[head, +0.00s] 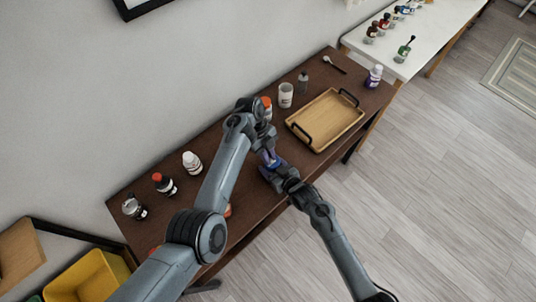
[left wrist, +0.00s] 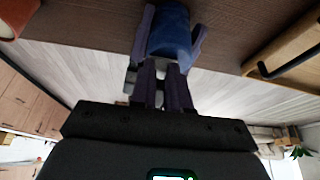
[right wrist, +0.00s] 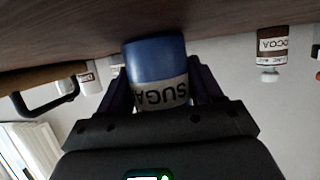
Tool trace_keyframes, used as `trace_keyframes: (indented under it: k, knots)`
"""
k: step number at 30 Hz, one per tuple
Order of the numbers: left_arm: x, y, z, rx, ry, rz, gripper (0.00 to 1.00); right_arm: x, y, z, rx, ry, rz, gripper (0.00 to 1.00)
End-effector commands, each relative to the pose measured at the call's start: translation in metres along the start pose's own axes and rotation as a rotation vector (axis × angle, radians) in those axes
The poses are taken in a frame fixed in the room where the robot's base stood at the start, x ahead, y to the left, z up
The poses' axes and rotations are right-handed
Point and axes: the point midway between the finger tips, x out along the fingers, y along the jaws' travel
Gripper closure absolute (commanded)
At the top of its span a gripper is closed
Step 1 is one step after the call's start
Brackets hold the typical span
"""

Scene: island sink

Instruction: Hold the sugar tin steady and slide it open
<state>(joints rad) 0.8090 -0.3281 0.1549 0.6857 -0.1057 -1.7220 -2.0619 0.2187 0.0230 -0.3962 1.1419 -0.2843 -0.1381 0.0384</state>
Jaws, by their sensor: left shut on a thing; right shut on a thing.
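The sugar tin (head: 270,160) is small and blue, between my two grippers near the middle of the brown table. Its blue body and white "SUGA" label, upside down in the picture, show in the right wrist view (right wrist: 156,62). My right gripper (head: 279,173) is shut on the tin, with one finger on each side of it. My left gripper (head: 266,152) is shut with its fingers close together at the tin's other side. The left wrist view shows the tin (left wrist: 172,35) just beyond those fingertips; the exact part they grip is hidden.
A wooden tray (head: 328,119) with black handles lies to the right. Bottles (head: 192,163) line the left back. The table's front edge is close to the tin.

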Motion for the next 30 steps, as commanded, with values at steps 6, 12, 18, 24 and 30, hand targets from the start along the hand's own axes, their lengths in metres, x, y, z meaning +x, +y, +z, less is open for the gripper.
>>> trace_keyframes:
  k: [6,12,18,24,30]
  knots:
    - [0.0,0.0,0.0,0.0,0.0,0.0,1.0,0.0,0.0,0.001,0.0,-0.002,0.0,0.69]
    - [-0.001,-0.005,0.001,0.003,-0.002,0.001,1.0,0.0,0.0,0.001,0.0,-0.002,0.0,0.69]
    - [-0.001,-0.015,0.001,0.0,-0.001,0.0,1.0,0.0,0.0,0.001,0.0,-0.002,0.0,0.69]
    - [-0.001,-0.017,0.001,-0.001,0.0,-0.002,1.0,0.0,0.0,0.001,0.0,-0.001,0.0,0.69]
    - [-0.001,-0.017,0.0,0.0,0.0,-0.002,0.83,0.0,0.0,0.001,0.0,-0.001,0.0,0.69]
